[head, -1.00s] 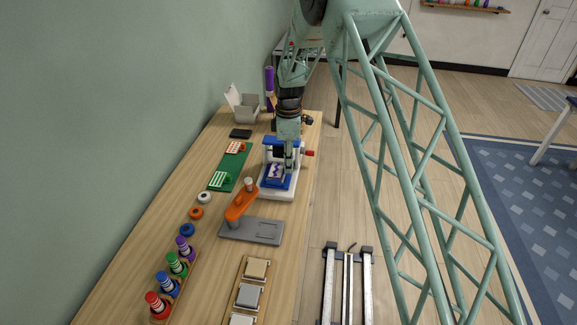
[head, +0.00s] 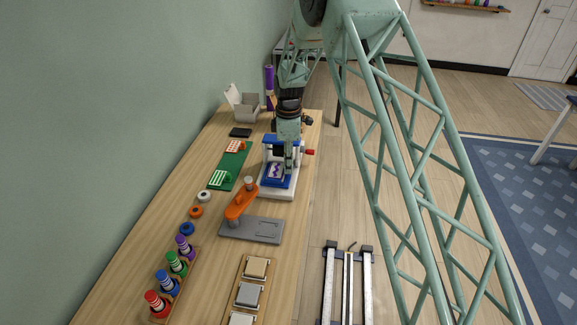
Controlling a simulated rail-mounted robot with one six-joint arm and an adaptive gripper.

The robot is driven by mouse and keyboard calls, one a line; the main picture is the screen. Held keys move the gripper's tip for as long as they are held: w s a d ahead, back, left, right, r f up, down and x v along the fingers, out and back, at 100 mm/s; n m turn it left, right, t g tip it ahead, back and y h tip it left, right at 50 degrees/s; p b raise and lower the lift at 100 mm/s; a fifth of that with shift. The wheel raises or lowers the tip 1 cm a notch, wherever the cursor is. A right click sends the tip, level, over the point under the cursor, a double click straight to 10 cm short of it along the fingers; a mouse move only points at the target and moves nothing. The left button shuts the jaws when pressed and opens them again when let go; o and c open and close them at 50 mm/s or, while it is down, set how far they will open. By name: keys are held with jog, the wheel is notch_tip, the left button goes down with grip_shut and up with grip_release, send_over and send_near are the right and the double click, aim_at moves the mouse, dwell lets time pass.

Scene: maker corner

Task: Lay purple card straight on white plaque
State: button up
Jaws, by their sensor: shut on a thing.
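A blue and white press-like machine (head: 279,192) with a red knob stands near the right edge of the bench. A small purple card with a white zigzag (head: 275,170) lies in or just above its blue bed. The white plaque cannot be clearly told apart from the card and the white parts around it. My gripper (head: 288,168) reaches down from behind into the machine at the card's right edge. It is shut on the card, though its fingertips are small and partly hidden by the machine's frame. Whether the card touches the bed cannot be told.
An orange lever tool on a grey base (head: 255,230) stands just in front of the machine. A green board (head: 230,165) with white and red cards lies to the left. Several coloured spools (head: 170,280) and a rack of grey and tan blocks (head: 249,295) are nearer.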

jog(key=shift+f, duration=0.1)
jog(key=o, duration=0.8)
jog(key=shift+r, duration=0.2)
notch_tip(320, 180, up, 12)
jog(key=shift+f, duration=0.15)
dwell(0.3)
dwell(0.3)
